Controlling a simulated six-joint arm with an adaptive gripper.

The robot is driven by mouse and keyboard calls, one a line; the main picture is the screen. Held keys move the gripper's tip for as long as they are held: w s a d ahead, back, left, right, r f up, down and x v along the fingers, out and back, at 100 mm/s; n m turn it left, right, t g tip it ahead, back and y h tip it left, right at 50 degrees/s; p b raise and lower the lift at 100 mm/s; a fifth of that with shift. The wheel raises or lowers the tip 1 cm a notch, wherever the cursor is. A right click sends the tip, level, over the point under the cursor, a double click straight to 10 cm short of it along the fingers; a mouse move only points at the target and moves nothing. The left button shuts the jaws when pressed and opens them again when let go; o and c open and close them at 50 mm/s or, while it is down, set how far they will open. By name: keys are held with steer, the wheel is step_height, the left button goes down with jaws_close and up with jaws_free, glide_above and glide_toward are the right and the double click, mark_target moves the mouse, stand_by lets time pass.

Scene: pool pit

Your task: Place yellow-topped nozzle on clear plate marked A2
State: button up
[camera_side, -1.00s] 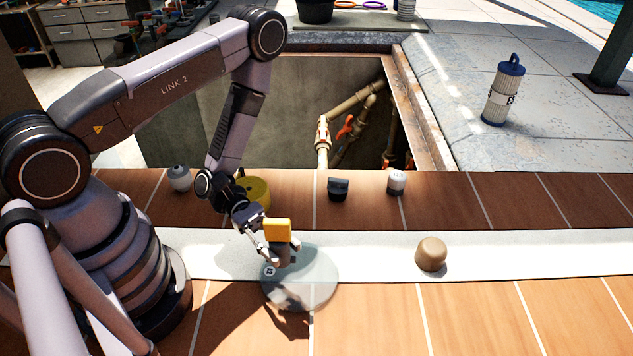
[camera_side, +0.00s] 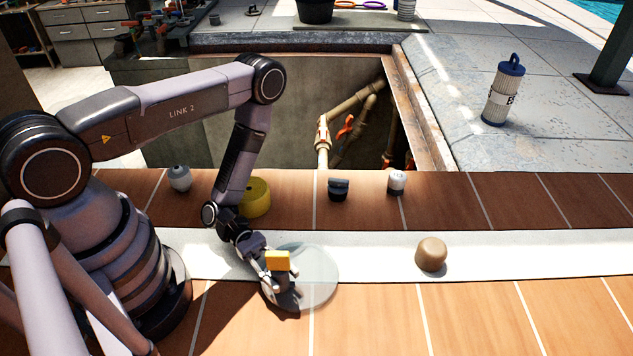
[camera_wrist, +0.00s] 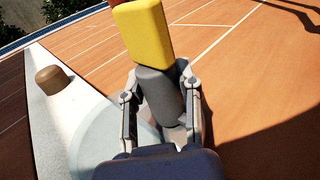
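The nozzle with a yellow block top (camera_side: 278,261) and a grey body is between the fingers of my gripper (camera_side: 284,290). In the wrist view the yellow top (camera_wrist: 144,30) and grey body (camera_wrist: 158,92) show, with a finger of my gripper (camera_wrist: 165,115) against each side. The nozzle looks tilted in that view. The clear round plate (camera_side: 322,278) lies on the white strip and tiles, and the nozzle is low over its left part. I cannot tell whether the nozzle's base touches it. The plate also shows in the wrist view (camera_wrist: 92,140); no A2 mark is readable.
A tan rounded knob (camera_side: 431,254) sits on the white strip to the right. Behind stand a yellow cylinder (camera_side: 257,197), a dark fitting (camera_side: 338,189), a white-topped fitting (camera_side: 397,182) and a grey one (camera_side: 179,178). The open pit with pipes (camera_side: 324,140) lies beyond.

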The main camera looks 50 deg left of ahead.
steer(key=o, duration=0.4)
steer(key=shift+r, duration=0.15)
steer(key=a, duration=1.1)
steer(key=shift+a, duration=0.3)
steer(key=shift+w+a+r, duration=0.1)
steer(key=shift+a, duration=0.1)
steer(key=w+a+r+m+g+y, duration=0.1)
steer(key=a+r+m+g+y, duration=0.1)
steer(key=r+m+y, duration=0.55)
steer(key=w+a+r+m+g+y, duration=0.1)
steer(key=w+r+m+g+y, duration=0.2)
steer(key=r, duration=0.8)
steer(key=s+r+m+t+y, duration=0.2)
steer(key=s+r+t, duration=0.1)
steer(key=r, duration=0.3)
steer(key=s+a+r+m+t+y, duration=0.1)
steer(key=s+r+m+t+y, duration=0.2)
steer(key=r, duration=0.3)
steer(key=s+a+r+m+t+y, duration=0.1)
steer(key=s+r+m+t+y, duration=0.1)
steer(key=s+r+t, duration=0.2)
step_height(320, 180, up, 3)
steer(key=shift+s+f+m+t+y, duration=0.1)
steer(key=shift+f+m+t+y, duration=0.1)
steer(key=shift+m+t+y, duration=0.1)
